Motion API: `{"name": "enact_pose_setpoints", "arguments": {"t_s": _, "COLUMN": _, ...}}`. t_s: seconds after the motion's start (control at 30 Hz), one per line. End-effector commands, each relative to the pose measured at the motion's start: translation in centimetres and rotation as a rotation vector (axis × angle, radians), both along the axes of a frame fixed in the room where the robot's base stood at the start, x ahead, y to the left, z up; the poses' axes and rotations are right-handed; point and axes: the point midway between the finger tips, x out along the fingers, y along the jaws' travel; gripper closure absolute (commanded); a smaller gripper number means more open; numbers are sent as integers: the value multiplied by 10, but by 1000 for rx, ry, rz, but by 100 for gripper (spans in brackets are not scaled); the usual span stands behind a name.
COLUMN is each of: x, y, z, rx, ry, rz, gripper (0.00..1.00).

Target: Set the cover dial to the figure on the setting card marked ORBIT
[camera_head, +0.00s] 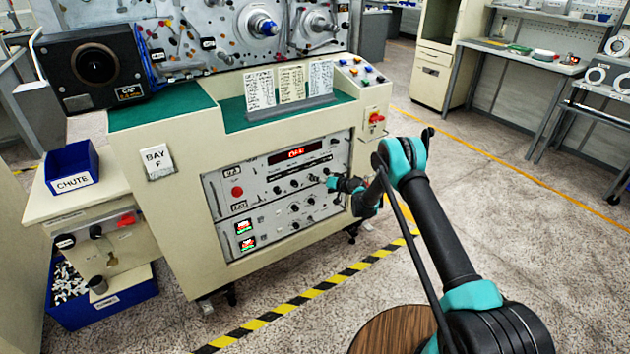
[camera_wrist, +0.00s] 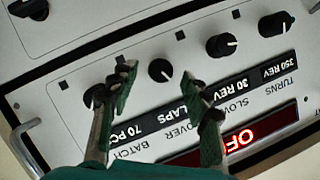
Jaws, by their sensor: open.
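In the wrist view the control panel is upside down, with a row of black knobs. The cover dial (camera_wrist: 160,70) is a small black knob with a white pointer line. My gripper (camera_wrist: 160,84) is open, with one finger on each side of this dial and a gap to it. The figure on its LAPS label is partly hidden by a finger. In the head view my gripper (camera_head: 332,183) is at the panel's right side.
The slow knob (camera_wrist: 221,45) and turns knob (camera_wrist: 278,22) are on one side; the batch knob (camera_wrist: 95,95) is close behind the left finger. A red display (camera_head: 296,153) is lit above the row. A blue chute bin (camera_head: 72,167) stands left. The floor right is clear.

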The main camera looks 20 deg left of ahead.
Motion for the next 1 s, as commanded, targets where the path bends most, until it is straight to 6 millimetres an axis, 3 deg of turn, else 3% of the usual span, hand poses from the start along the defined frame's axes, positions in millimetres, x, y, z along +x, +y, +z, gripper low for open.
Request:
{"name": "enact_pose_setpoints", "arguments": {"t_s": 0.3, "x": -29, "y": -55, "z": 21, "rx": 0, "ry": 1, "rz": 0, "gripper": 52}}
{"name": "enact_pose_setpoints", "arguments": {"t_s": 0.5, "x": -41, "y": -78, "z": 30, "rx": 0, "ry": 1, "rz": 0, "gripper": 52}}
{"name": "enact_pose_setpoints", "arguments": {"t_s": 1.0, "x": -47, "y": -86, "z": 33, "rx": -3, "ry": -1, "rz": 1, "gripper": 52}}
